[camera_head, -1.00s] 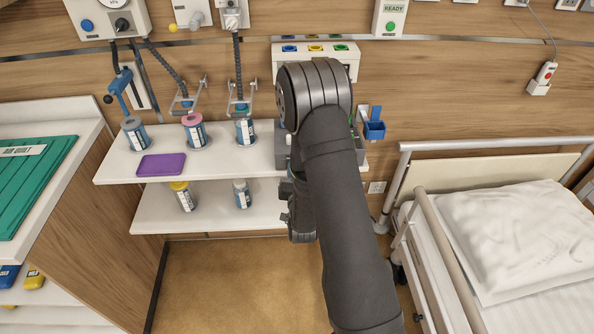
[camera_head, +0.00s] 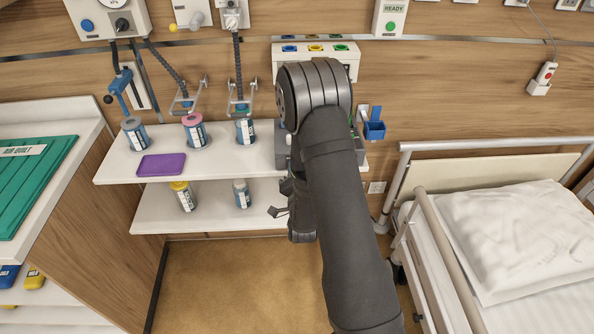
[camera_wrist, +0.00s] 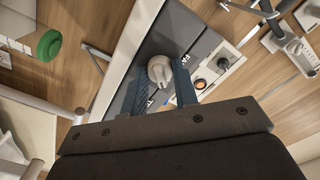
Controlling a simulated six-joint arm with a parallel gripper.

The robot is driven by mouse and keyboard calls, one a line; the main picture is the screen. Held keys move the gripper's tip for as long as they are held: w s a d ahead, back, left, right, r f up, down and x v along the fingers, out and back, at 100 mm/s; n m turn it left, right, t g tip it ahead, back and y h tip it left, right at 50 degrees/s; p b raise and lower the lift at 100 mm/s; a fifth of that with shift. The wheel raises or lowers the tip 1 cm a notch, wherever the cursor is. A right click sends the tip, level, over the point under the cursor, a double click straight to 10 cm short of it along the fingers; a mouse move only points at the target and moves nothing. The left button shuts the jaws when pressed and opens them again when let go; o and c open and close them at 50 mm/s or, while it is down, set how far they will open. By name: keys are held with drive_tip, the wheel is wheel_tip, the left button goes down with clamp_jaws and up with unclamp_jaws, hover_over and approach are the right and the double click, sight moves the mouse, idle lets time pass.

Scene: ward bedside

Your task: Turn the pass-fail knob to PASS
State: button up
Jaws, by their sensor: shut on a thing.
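The pale grey knob (camera_wrist: 160,70) sits on a dark grey panel (camera_wrist: 188,28) in the wrist view. My gripper (camera_wrist: 158,84) reaches over the panel with its blue-grey fingers at the knob, shut on it. Small white lettering shows on the panel beside the knob, partly covered by the fingers and too small to read surely. In the head view my arm hides the knob and my fingertips; only a grey edge of the device shows beside the arm on the upper shelf.
A white panel with a black knob (camera_wrist: 222,63) lies right of the fingers. The shelf (camera_head: 115,165) holds several bottles and a purple pad (camera_head: 161,164). A blue holder (camera_head: 374,129) is right of my arm. The bed (camera_head: 500,240) stands at right.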

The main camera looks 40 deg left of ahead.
drive_tip(key=o, duration=1)
